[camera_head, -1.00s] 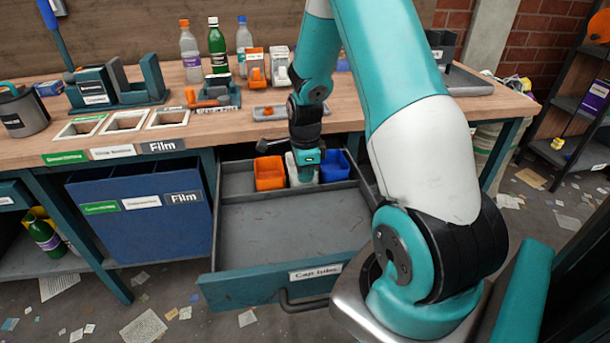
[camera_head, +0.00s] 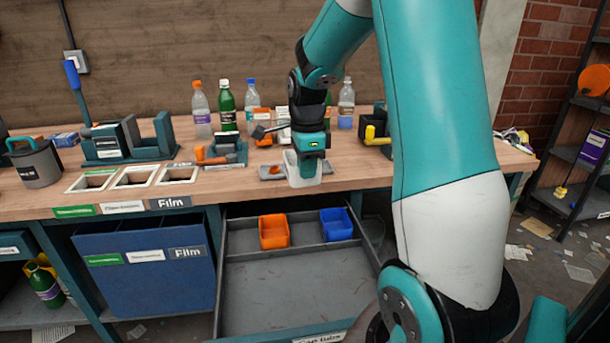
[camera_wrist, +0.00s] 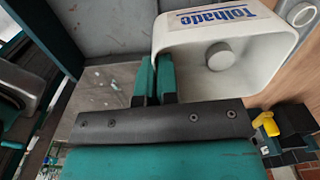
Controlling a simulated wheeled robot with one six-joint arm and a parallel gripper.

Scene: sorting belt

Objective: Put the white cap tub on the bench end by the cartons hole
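The white cap tub (camera_head: 298,178) is held in my gripper (camera_head: 312,170) at about bench height, near the front edge of the bench and above the back of the open drawer. In the wrist view my gripper's fingers (camera_wrist: 155,80) pinch one wall of the white tub (camera_wrist: 265,72). A grey round piece and a lettered label show on the tub there. Three square holes (camera_head: 133,177) are at the left of the bench, with green, white and "Film" labels on the front edge. The green label (camera_head: 74,211) at the far left is too small to read surely.
The open drawer (camera_head: 290,290) holds an orange tub (camera_head: 273,231) and a blue tub (camera_head: 336,224). A grey can (camera_head: 38,165) and a dark holder (camera_head: 125,140) stand at the bench's left. Several bottles stand at the back.

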